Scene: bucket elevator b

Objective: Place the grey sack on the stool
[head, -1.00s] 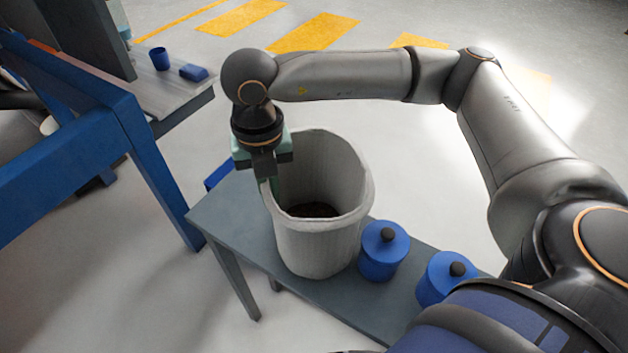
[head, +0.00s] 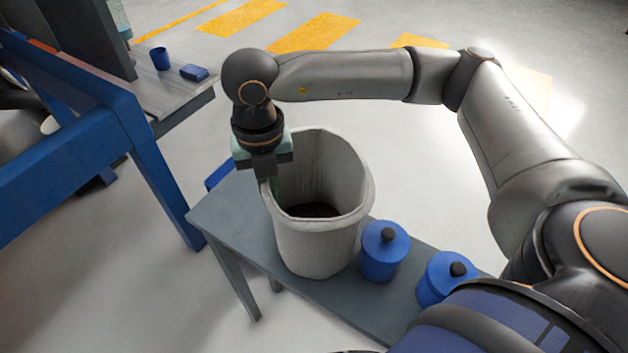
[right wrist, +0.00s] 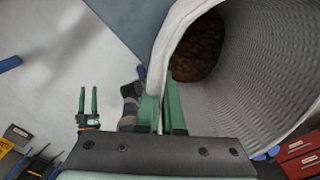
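The grey sack (head: 318,243), open-topped with dark brown contents, stands upright on a low grey bench-like top (head: 228,217). I cannot tell whether this is the stool; no other stool is clear. My right gripper (head: 268,183) reaches down at the sack's left rim. In the right wrist view its green fingers (right wrist: 163,108) sit either side of the sack wall (right wrist: 262,75), pinching the rim. Another green-fingered gripper, apparently my left (right wrist: 88,100), shows there with its fingers apart and empty. My left arm is not in the head view.
Two blue lidded canisters (head: 384,252) (head: 446,279) stand close to the sack's right. A blue frame (head: 130,120) and a grey bench (head: 172,98) with a blue cup (head: 160,59) are at left. Open floor lies behind.

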